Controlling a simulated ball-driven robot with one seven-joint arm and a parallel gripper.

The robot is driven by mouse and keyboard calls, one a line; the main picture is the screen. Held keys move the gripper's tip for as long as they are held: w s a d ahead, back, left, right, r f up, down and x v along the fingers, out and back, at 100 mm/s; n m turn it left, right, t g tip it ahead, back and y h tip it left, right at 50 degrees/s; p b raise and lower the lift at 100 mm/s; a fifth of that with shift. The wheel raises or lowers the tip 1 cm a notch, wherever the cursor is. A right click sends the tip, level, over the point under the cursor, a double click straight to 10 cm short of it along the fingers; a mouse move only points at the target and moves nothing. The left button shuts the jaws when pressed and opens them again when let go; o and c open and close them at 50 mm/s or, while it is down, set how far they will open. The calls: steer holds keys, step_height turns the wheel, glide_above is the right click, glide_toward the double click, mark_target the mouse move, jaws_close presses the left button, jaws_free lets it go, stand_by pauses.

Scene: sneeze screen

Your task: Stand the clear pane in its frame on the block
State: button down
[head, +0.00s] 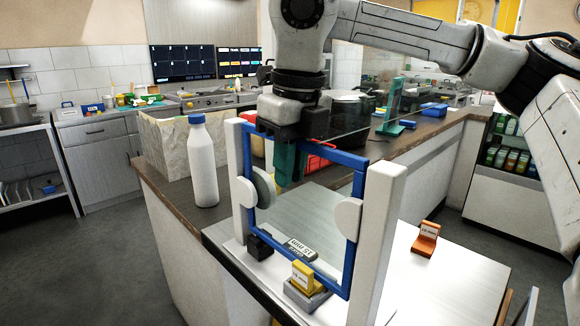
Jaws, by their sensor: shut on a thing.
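The clear pane (305,215) is edged by a blue frame (358,205) and stands upright between two white posts (378,235). A round white disc sits on each side of it. My gripper (285,137) comes down from above and is shut on the blue frame's top rail; its fingertips are partly hidden. Low at the pane are a black block (259,247), a pale block labelled "15 mm" (300,249) and a yellow labelled block (304,276) in a grey holder. I cannot tell which is the task's block, or whether the bottom rail touches one.
A white bottle with a blue cap (203,165) stands close left of the posts. A teal-ended glass screen (393,108) runs along the counter behind. An orange labelled block (425,239) sits to the right on otherwise open, pale counter (445,275).

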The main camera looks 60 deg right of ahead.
steer(key=c, duration=1)
jaws_free()
steer(key=shift+c, duration=0.2)
steer(key=shift+r, duration=0.15)
steer(key=shift+s+a+r+p, duration=0.1)
steer(key=shift+s+r+p, duration=0.1)
steer(key=shift+r+p, duration=1.25)
steer(key=shift+s+r+p, duration=0.2)
steer(key=shift+r+p, duration=0.6)
steer(key=shift+r, duration=1.1)
